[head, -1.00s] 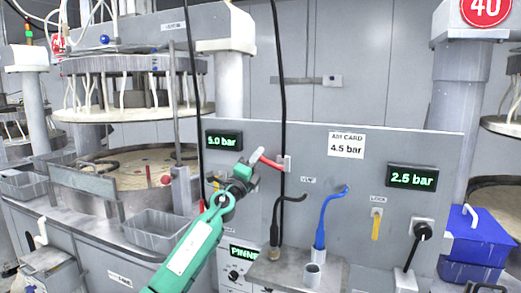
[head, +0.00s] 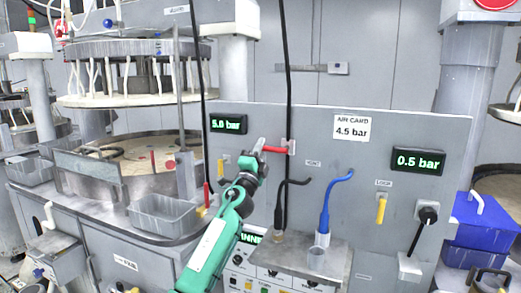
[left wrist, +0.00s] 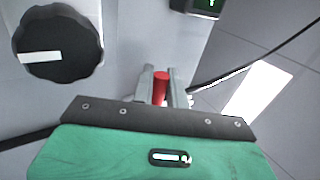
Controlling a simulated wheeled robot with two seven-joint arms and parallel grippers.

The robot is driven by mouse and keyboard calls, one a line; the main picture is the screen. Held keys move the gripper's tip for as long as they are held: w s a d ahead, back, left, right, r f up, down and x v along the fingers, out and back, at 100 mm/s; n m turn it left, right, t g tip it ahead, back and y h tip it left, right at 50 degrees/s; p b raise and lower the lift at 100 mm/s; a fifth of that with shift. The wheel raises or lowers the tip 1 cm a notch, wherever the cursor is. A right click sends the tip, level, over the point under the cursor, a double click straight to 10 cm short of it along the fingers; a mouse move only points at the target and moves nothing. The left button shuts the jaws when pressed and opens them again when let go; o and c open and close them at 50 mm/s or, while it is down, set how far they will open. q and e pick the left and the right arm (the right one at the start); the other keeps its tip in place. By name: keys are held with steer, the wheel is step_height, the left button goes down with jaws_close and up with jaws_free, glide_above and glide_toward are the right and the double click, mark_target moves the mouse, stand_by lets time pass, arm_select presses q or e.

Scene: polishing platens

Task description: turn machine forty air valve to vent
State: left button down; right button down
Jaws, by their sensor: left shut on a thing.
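The red lever of the air valve (head: 275,150) sticks out to the left from its grey mount (head: 291,147) on the grey panel. It lies close to level. My left gripper (head: 260,147) is shut on the lever's left end. In the left wrist view the red lever (left wrist: 160,86) shows end-on between the two fingers. The right display (head: 418,160) reads 0.5 bar and the left display (head: 228,124) reads 5.0 bar. A card (head: 351,124) reads AIR CARD 4.5 bar. My right gripper is not in view.
A blue hose (head: 326,208) and a black hose (head: 280,205) rise from a metal shelf (head: 300,258) below the lever. Yellow handles (head: 381,210) hang on the panel. A black knob (head: 427,215) is at the right.

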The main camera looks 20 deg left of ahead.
arm_select(q)
steer(key=c, duration=1.5)
jaws_free()
steer(key=shift+f, duration=0.1)
steer(key=b+v, duration=0.2)
steer(key=v, duration=1.1)
steer(key=shift+s+f, duration=0.15)
steer(key=shift+s, duration=0.15)
